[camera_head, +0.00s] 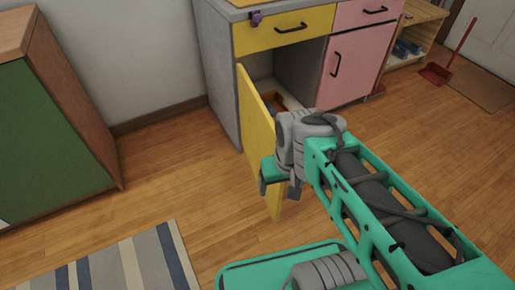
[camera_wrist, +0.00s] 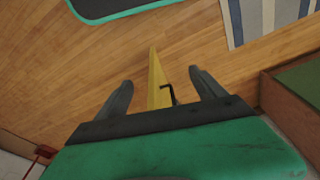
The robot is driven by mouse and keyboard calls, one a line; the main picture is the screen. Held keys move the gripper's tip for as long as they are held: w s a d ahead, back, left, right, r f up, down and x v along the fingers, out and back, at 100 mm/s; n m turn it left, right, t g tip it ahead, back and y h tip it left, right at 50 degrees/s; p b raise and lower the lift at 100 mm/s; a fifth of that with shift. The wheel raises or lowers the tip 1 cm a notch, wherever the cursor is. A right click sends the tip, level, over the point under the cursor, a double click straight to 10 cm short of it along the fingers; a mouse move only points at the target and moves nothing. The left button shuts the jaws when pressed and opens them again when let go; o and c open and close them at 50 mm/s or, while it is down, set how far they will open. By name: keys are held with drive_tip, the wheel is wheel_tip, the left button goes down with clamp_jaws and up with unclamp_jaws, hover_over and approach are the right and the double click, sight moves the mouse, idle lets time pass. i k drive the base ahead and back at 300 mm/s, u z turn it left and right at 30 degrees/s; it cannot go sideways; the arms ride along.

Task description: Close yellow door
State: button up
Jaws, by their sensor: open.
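The yellow door (camera_head: 257,131) stands swung open at the lower left of the grey cabinet, its front face turned to the left. Part of it is hidden behind my gripper (camera_head: 278,190). In the wrist view the yellow door (camera_wrist: 155,80) shows edge-on between the two fingers, with a black handle (camera_wrist: 169,92) on its right side. My gripper (camera_wrist: 163,90) is open, with one finger on each side of the door's edge. I cannot tell whether a finger touches the door. The cabinet opening (camera_head: 265,80) shows dark inside.
A yellow drawer (camera_head: 285,31) sits above the opening, and a pink door (camera_head: 348,70) is to its right. An item lies inside the cabinet. A green-sided box cabinet (camera_head: 50,140) stands at left, a striped rug (camera_head: 120,265) in front. Wood floor between them is clear.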

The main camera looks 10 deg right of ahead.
sight(259, 137)
drive_tip(key=u, duration=0.3)
drive_tip(key=k, duration=0.4)
drive_tip(key=u, duration=1)
drive_tip(key=k, duration=0.95)
drive_tip(key=u, duration=0.2)
drive_tip(key=i, duration=1.05)
drive_tip(key=u, duration=0.5)
